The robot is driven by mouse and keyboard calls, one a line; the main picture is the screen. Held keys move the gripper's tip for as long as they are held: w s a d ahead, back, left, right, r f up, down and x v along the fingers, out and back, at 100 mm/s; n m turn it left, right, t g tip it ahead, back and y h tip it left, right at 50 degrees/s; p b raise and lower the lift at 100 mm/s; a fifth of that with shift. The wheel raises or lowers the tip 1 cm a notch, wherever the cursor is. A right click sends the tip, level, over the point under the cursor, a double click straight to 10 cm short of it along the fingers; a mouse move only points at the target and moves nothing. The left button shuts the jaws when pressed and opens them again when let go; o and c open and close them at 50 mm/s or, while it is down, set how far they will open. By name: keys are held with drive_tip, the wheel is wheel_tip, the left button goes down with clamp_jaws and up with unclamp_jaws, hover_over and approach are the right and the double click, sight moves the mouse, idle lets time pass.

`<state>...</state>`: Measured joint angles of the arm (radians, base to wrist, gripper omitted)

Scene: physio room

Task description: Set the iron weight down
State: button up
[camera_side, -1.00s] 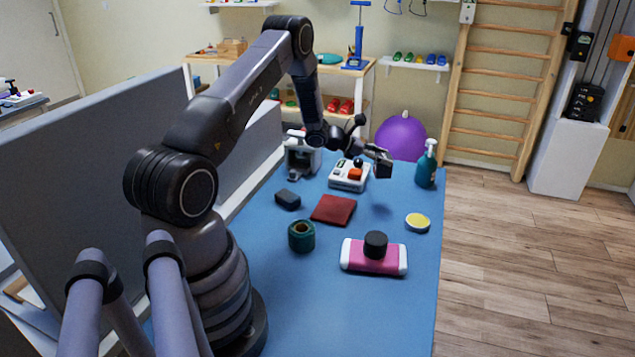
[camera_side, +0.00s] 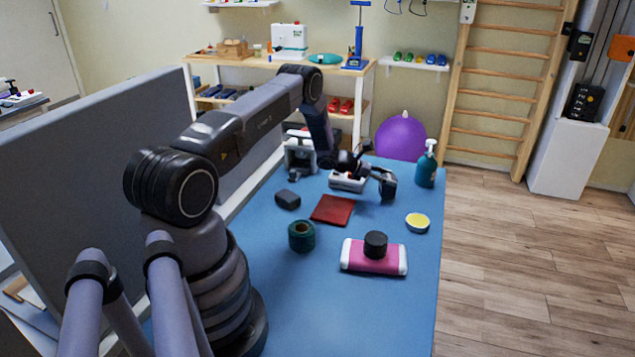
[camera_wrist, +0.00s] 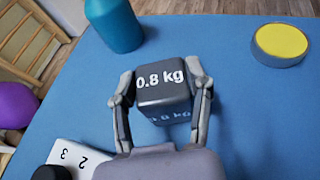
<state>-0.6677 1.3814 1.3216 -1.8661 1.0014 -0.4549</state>
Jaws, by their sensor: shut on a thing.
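The iron weight (camera_wrist: 164,88) is a dark grey block marked "0.8 kg". My gripper (camera_wrist: 163,92) is shut on it, with one finger on each side in the wrist view. In the side view my gripper (camera_side: 384,180) is low over the far right part of the blue table (camera_side: 330,285), and the weight (camera_side: 388,189) is at its end. The weight is at or very near the table top; I cannot tell if it touches.
A white device (camera_side: 346,182) is just left of my gripper. Blue surface around the weight is clear.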

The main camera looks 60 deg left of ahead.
drive_tip(key=o, duration=0.8)
drive_tip(key=shift+f, duration=0.15)
drive_tip(key=o, duration=0.4)
drive_tip(key=shift+o, duration=0.2)
